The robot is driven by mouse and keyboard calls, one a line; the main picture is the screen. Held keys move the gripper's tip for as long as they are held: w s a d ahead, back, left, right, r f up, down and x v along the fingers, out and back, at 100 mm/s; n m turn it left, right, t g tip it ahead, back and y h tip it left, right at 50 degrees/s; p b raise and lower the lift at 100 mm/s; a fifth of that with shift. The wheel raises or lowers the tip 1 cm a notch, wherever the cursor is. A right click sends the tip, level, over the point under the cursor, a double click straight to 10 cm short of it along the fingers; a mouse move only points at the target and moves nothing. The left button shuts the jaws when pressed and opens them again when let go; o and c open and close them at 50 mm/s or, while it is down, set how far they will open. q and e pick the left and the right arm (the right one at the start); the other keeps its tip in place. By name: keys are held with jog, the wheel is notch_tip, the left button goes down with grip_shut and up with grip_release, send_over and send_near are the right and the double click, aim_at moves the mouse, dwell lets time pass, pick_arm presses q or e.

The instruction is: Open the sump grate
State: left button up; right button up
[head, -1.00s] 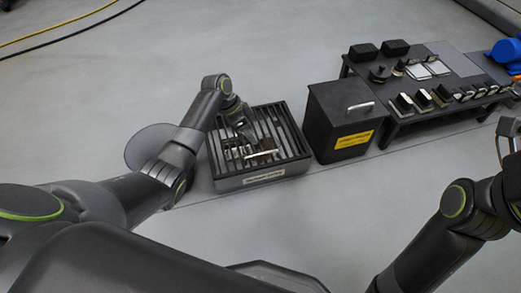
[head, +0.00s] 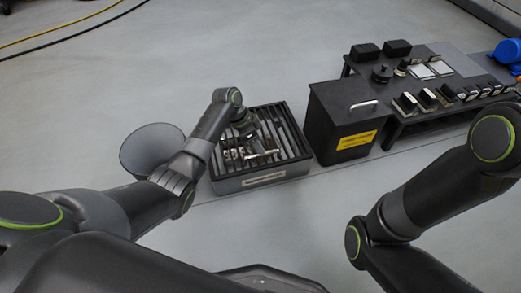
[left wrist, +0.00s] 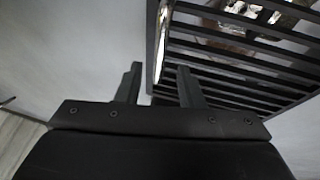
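The sump grate (head: 290,135) is a dark slatted cover on a low black box with a pale label on its front. It lies flat and closed. A bright bar handle (head: 262,155) is near its front edge. My left gripper (head: 245,150) is low over the front left of the grate, close to the handle. In the left wrist view my left gripper (left wrist: 157,85) has its fingers apart with nothing clearly between them; a bright strip, likely the handle, shows just ahead. Contact cannot be told. My right gripper is out of view; only my right arm shows.
A black lidded bin (head: 338,120) with a yellow label stands right of the grate. A dark low bench (head: 395,85) with blocks and small parts is farther right. Metallic items (left wrist: 270,14) show beneath the slats.

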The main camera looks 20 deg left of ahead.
pick_arm(q)
jog(key=shift+b+x, duration=0.4)
jog(key=shift+x, duration=0.8)
jog(key=shift+c, duration=0.4)
grip_shut()
